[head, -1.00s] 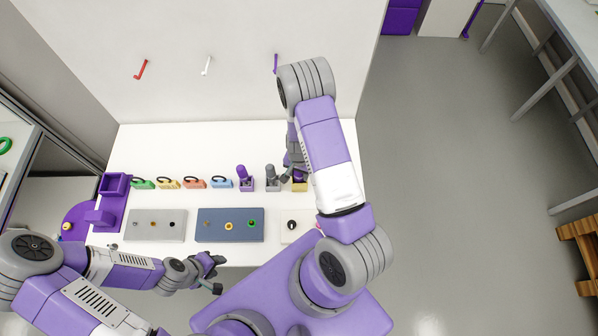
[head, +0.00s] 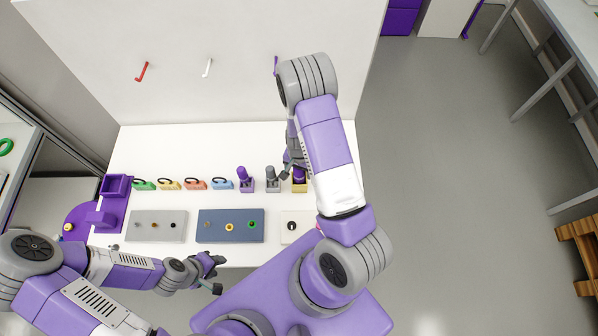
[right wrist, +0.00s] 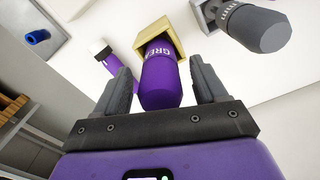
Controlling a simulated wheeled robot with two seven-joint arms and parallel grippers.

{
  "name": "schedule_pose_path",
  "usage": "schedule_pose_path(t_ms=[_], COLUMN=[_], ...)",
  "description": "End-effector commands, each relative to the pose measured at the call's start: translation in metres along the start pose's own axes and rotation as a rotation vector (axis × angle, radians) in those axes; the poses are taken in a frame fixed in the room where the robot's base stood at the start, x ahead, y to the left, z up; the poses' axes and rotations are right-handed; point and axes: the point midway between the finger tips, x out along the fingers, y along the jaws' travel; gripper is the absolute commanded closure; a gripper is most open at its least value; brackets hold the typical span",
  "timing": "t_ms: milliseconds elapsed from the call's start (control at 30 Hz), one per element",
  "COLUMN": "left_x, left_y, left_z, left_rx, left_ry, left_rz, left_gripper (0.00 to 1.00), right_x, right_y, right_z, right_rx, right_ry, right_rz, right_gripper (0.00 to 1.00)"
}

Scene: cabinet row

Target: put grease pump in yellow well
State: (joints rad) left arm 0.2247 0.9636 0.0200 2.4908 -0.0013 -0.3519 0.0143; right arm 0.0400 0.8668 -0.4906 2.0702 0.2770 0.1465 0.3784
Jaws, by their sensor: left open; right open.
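The purple grease pump (right wrist: 162,78), with partly readable lettering, has its far end inside the yellow well (right wrist: 158,36) in the right wrist view. In the head view the pump (head: 299,174) stands in the yellow well (head: 300,187) at the right end of the row, partly hidden by my right arm. My right gripper (right wrist: 163,85) is open, with one finger on each side of the pump and visible gaps between. In the head view this gripper (head: 289,163) is mostly hidden by its arm. My left gripper (head: 214,272) is open and empty in front of the table.
Several coloured handled blocks (head: 195,184) continue the row. Grey (head: 154,226) and blue (head: 231,226) panels lie in front.

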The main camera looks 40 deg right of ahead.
Motion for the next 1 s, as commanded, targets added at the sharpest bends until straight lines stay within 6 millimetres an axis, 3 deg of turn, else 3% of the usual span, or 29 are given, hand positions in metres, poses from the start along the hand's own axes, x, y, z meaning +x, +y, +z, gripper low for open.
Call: schedule_pose_path(t_ms=[100,300,600,767,867,1000], left_x=[-0.001,-0.006,-0.009,-0.009,-0.009,-0.009], left_y=[0.001,0.002,0.003,0.003,0.003,0.003], left_z=[0.0,0.001,0.001,0.001,0.001,0.001], left_rx=[0.0,0.0,0.0,0.0,0.0,0.0], left_ry=[-0.001,-0.001,-0.001,-0.001,-0.001,-0.001], left_rz=[0.0,0.0,0.0,0.0,0.0,0.0], left_gripper=[0.57,0.57,0.57,0.57,0.57,0.57], right_x=[-0.031,-0.072,-0.096,-0.08,-0.05,-0.011], right_y=[-0.002,-0.001,0.0,0.001,0.002,-0.002], right_z=[0.0,0.0,0.0,0.016,0.049,0.119], right_rx=[-0.002,-0.002,-0.001,-0.065,-0.205,-0.455], right_ry=[0.002,0.002,-0.001,-0.016,-0.048,-0.111], right_rz=[-0.004,-0.003,0.001,0.007,0.0,-0.076], right_gripper=[0.29,0.29,0.29,0.29,0.29,0.29])
